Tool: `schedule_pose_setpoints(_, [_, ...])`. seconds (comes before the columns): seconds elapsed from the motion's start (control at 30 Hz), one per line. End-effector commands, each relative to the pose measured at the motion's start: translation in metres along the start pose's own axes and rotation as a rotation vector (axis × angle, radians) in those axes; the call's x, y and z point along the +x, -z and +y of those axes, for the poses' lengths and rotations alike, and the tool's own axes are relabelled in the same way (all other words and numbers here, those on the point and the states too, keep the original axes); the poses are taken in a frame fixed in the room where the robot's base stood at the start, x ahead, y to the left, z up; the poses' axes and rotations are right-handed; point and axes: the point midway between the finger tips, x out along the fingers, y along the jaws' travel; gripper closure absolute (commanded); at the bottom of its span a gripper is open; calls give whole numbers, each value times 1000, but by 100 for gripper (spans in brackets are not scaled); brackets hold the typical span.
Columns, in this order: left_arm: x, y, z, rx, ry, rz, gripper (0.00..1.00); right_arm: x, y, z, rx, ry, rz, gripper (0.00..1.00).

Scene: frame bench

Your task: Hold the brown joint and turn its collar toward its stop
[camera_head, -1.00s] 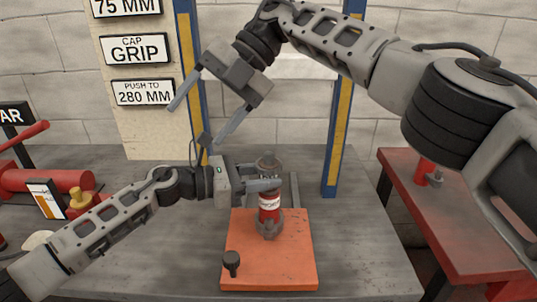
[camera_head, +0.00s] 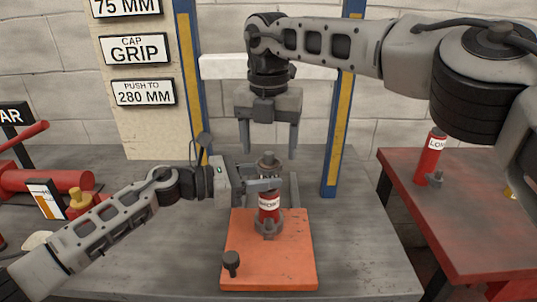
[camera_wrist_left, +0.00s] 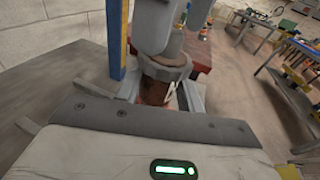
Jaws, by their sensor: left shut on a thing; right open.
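The joint (camera_head: 269,208) stands upright on an orange base plate (camera_head: 295,270). Its labelled body looks red in the head view and brownish in the left wrist view (camera_wrist_left: 152,92). A grey collar (camera_wrist_left: 165,70) sits around its upper part, and a grey cap (camera_head: 267,160) tops it. My left gripper (camera_head: 268,184) is shut on the joint's body from the left, just below the top. My right gripper (camera_head: 268,150) is open and points straight down, with one finger on each side above the joint. I cannot tell whether its fingers touch the cap.
A blue and yellow post frame (camera_head: 333,120) with a white crossbar (camera_head: 220,67) stands behind. A black knob (camera_head: 231,260) sits on the plate's front left. Red parts (camera_head: 50,182) lie at left. A red side table (camera_head: 455,220) at right carries a red cylinder (camera_head: 430,158).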

Motion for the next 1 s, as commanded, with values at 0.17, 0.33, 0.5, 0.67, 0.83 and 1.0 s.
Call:
schedule_pose_setpoints(0.17, [0, 0, 0, 0, 0, -1, 75, 21, 0, 0, 0, -1, 0, 30])
schedule_pose_setpoints(0.33, [0, 0, 0, 0, 0, -1, 75, 28, 0, 0, 0, -1, 0, 30])
schedule_pose_setpoints(0.5, [0, 0, 0, 0, 0, -1, 75, 28, 0, 0, 0, -1, 0, 30])
schedule_pose_setpoints(0.67, [0, 0, 0, 0, 0, -1, 75, 28, 0, 0, 0, -1, 0, 61])
schedule_pose_setpoints(0.83, [0, 0, 0, 0, -1, -1, 75, 28, 0, 0, -1, -1, 0, 75])
schedule_pose_setpoints(1.0, [0, 0, 0, 0, -1, -1, 75, 28, 0, 0, -17, -1, 0, 75])
